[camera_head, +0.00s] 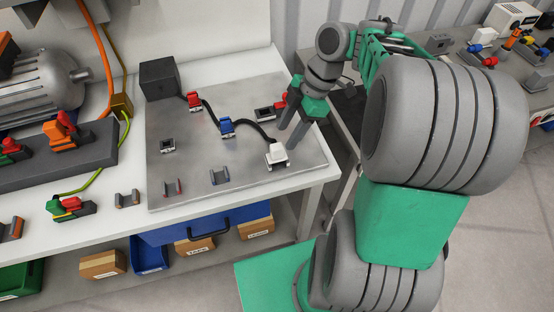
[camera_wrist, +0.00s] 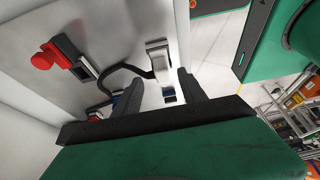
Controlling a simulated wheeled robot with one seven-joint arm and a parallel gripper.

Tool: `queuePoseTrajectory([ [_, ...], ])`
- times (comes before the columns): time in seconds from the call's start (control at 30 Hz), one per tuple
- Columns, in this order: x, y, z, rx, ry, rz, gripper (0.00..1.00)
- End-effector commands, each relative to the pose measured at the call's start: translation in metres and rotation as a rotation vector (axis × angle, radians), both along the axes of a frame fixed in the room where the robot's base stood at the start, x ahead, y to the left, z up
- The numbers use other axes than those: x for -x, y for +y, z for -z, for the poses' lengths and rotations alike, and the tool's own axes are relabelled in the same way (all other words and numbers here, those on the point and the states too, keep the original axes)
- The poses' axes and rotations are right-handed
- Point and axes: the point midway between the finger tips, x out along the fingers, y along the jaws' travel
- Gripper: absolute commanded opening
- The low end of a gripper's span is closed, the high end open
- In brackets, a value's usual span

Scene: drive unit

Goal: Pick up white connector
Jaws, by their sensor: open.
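The white connector (camera_head: 277,153) sits near the front right of a grey metal plate (camera_head: 190,165), at the end of a black cable. My gripper (camera_head: 288,136) is open and empty, pointing down just behind and to the right of it in the head view. In the wrist view the white connector (camera_wrist: 157,58) lies beyond the gap between my two fingers (camera_wrist: 159,77). I see no contact; the exact height of the fingertips over the plate is hard to tell.
A blue connector (camera_head: 227,127) and a red connector (camera_head: 194,101) sit on the same cable, which runs to a black box (camera_head: 160,78). Another red connector (camera_head: 281,100) and socket (camera_head: 265,114) are behind my fingers. Small holders (camera_head: 220,176) stand along the plate's front.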

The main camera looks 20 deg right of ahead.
Motion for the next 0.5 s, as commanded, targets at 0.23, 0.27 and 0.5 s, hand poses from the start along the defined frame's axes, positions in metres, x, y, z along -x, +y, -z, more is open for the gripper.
queuePoseTrajectory([
  [0.23, 0.003, 0.022, 0.030, 0.000, 0.002, -0.001, 0.49],
  [0.27, 0.004, 0.025, 0.035, 0.001, 0.004, 0.000, 0.49],
  [0.5, 0.003, 0.032, 0.057, 0.003, 0.000, 0.003, 0.49],
])
